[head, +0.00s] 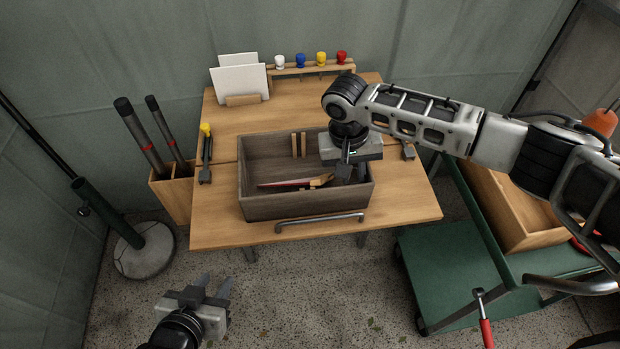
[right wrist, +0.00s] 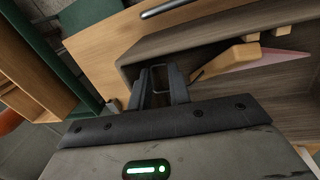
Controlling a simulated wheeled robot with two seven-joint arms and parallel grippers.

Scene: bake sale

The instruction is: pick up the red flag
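The red flag (head: 282,184) lies in the dark wooden crate (head: 300,207) on the table, a thin red shape low inside it. In the right wrist view it is a pale red triangle (right wrist: 262,60) beside a wooden piece (right wrist: 228,60). My right gripper (head: 346,176) is over the right part of the crate, pointing down, to the right of the flag. Its fingers (right wrist: 160,88) stand apart with no flag between them; I cannot tell whether they touch the crate wall. My left gripper (head: 214,287) is open and empty, low in front of the table.
Two wooden pegs (head: 299,145) are at the crate's back wall. A metal handle (head: 320,221) runs along the table front. White cards (head: 238,82) and a rack of coloured knobs (head: 311,65) stand behind. A green cart (head: 450,260) is at right.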

